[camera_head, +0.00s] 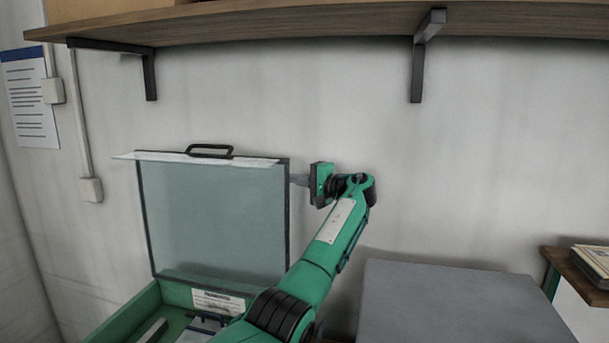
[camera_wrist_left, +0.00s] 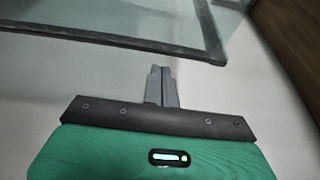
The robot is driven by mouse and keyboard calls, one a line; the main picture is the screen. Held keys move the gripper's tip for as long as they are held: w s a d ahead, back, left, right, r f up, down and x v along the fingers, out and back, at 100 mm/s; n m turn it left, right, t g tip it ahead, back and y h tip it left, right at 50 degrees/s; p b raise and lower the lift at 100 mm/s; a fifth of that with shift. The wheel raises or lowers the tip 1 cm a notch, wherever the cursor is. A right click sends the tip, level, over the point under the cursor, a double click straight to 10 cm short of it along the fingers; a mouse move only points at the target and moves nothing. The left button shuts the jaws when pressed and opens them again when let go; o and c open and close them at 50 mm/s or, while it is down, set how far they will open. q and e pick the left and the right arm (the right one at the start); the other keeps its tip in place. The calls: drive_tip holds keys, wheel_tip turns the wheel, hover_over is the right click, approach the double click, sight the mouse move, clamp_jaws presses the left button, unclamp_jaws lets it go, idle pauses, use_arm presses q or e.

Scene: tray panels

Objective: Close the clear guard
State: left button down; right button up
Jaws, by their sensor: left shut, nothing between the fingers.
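The clear guard (camera_head: 215,215) is a dark-framed transparent panel standing raised, nearly upright, at the back of a green tray (camera_head: 125,318). A black handle (camera_head: 209,151) sits on its top edge. My left gripper (camera_head: 299,180) is at the guard's upper right edge, its fingers shut and empty. In the left wrist view the shut fingers (camera_wrist_left: 161,86) point toward the guard's dark frame (camera_wrist_left: 120,39), just short of it in the picture; I cannot tell whether they touch it. My arm hides the tray's right part. My right gripper is not in view.
A wooden shelf (camera_head: 330,22) on black brackets (camera_head: 419,70) hangs on the wall above. A grey box-like surface (camera_head: 455,305) stands to the right of my arm. A wooden ledge (camera_head: 580,272) with books (camera_head: 594,259) is at far right.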

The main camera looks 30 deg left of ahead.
use_arm(q)
drive_tip(key=s, duration=0.1)
drive_tip(key=s+p, duration=0.1)
drive_tip(key=shift+s+d, duration=0.35)
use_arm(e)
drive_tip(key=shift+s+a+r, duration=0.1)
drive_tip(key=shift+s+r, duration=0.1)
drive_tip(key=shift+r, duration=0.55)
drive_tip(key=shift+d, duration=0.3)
